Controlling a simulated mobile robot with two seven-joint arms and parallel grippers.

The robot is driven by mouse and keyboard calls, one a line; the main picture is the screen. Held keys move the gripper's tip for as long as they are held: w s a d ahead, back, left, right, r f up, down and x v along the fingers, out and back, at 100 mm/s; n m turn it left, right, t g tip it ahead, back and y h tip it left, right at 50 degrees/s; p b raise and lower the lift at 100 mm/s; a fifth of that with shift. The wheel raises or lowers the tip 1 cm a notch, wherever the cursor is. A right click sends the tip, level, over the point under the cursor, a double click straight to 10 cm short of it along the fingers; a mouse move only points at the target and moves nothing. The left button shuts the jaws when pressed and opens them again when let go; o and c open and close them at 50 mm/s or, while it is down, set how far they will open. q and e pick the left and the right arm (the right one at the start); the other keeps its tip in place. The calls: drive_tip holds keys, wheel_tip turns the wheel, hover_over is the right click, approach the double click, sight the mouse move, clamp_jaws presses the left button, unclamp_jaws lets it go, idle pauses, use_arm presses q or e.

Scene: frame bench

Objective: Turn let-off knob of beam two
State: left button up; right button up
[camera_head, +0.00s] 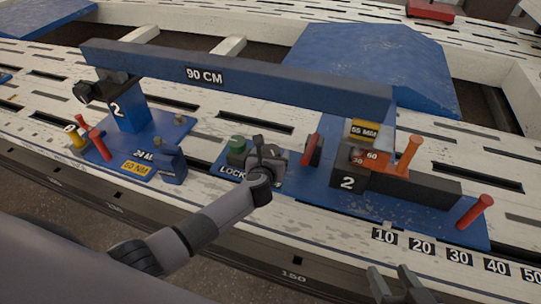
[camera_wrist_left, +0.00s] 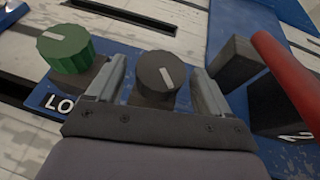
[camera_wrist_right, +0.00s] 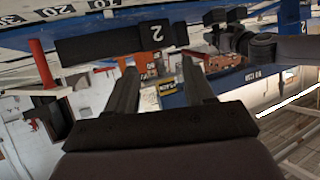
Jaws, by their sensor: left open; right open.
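The blue-grey beam (camera_head: 235,75) marked "90 CM" spans two stands, both labelled 2. Between them, on a blue base plate, a green round knob (camera_head: 237,143) stands by a partly hidden label starting "LOCK". It also shows in the left wrist view (camera_wrist_left: 65,48). Right of it is a black round knob (camera_wrist_left: 160,75) with a white pointer line. My left gripper (camera_head: 264,163) is open, with its fingers on either side of the black knob; contact cannot be told. Any label of this knob is hidden. My right gripper (camera_head: 398,285) is open and empty at the bench's front edge.
A red lever (camera_head: 311,150) rises close to the right of my left gripper. The right stand has an orange post (camera_head: 408,153), a red post (camera_head: 475,212) and a black block (camera_head: 415,188). Numbered marks (camera_head: 420,247) run along the front right.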

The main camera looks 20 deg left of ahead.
use_arm(q)
drive_tip(key=c, duration=1)
drive_tip(key=shift+c, duration=0.2)
